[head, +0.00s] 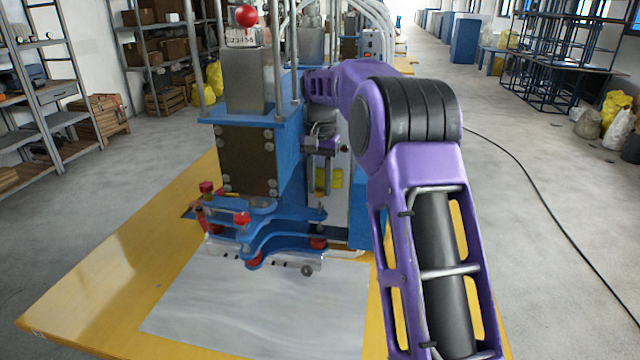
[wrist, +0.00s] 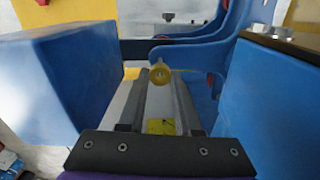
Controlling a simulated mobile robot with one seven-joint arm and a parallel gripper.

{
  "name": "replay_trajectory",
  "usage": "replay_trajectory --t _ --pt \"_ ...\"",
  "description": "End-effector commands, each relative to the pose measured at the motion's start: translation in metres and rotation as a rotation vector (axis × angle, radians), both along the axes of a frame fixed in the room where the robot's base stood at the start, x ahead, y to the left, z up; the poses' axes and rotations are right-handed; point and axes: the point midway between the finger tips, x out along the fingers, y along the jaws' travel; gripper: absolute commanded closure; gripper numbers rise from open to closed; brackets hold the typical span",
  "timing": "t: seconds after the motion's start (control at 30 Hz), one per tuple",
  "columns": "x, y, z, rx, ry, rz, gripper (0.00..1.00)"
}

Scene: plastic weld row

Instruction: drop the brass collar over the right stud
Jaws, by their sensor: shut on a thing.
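My gripper (head: 320,192) hangs fingers-down beside the blue press in the head view, behind the blue clamp arms. In the wrist view its two grey fingers (wrist: 160,82) are shut on a small yellow brass collar (wrist: 160,74) at their tips. The collar is too small to make out in the head view. A small knob-like metal piece (wrist: 168,16) shows at the top of the wrist view, apart from the collar. I cannot tell whether it is a stud, and I cannot clearly identify the right stud in either view.
The blue press frame (head: 292,150) stands close by my gripper. In the wrist view a blue block (wrist: 70,85) is left of the fingers and blue metal (wrist: 268,90) is right.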

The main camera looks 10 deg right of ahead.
Motion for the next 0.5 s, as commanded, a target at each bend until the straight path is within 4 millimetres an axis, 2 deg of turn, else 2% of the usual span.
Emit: replay_trajectory --t 0.5 --pt "0.0 -0.0006 -0.0035 -0.001 0.0 0.0 1.0"
